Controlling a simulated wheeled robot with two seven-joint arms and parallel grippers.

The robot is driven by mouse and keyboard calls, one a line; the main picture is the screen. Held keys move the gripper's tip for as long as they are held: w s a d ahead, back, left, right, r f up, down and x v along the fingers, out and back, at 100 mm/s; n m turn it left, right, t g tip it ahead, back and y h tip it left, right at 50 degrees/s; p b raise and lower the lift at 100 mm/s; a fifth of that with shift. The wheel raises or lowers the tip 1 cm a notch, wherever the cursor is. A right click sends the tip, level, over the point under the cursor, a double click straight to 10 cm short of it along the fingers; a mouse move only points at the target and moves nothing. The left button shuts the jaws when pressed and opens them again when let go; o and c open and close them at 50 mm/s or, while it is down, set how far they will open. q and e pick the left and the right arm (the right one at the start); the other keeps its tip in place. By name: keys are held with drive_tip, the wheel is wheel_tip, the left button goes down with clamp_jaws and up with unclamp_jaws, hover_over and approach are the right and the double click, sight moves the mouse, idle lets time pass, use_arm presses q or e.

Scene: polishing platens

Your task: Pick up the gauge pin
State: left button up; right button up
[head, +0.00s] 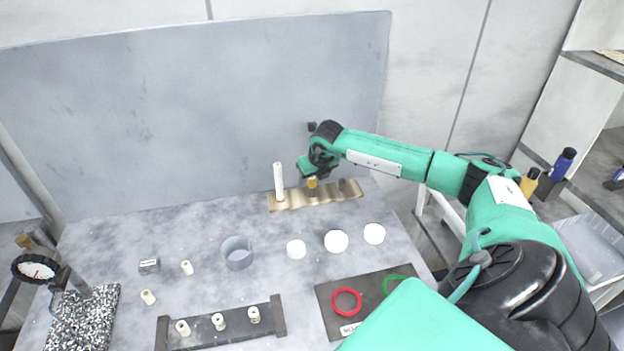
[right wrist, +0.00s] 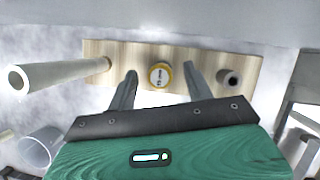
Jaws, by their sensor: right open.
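The likely gauge pin (right wrist: 160,75), with a yellow ring and a pale marked top, stands in the middle of a wooden rack (right wrist: 128,52). In the head view its yellow part (head: 312,184) shows just below my right gripper (head: 310,172). In the right wrist view my right gripper (right wrist: 160,82) is open, with one finger on each side of the pin and visible gaps. I cannot tell how far down the fingers reach. The rack also shows in the head view (head: 293,202). My left gripper is not in view.
A tall white rod (head: 279,181) stands at the rack's left end, and a dark short cylinder (right wrist: 230,78) at its right. A grey panel (head: 200,110) rises behind. A grey ring (head: 237,252), white discs (head: 336,241) and a dark holder (head: 190,338) are nearer.

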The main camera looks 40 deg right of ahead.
drive_tip(key=shift+w+f, duration=0.15)
drive_tip(key=shift+f, duration=0.2)
drive_tip(key=shift+c, duration=0.4)
drive_tip(key=c, duration=1)
drive_tip(key=shift+r, duration=0.15)
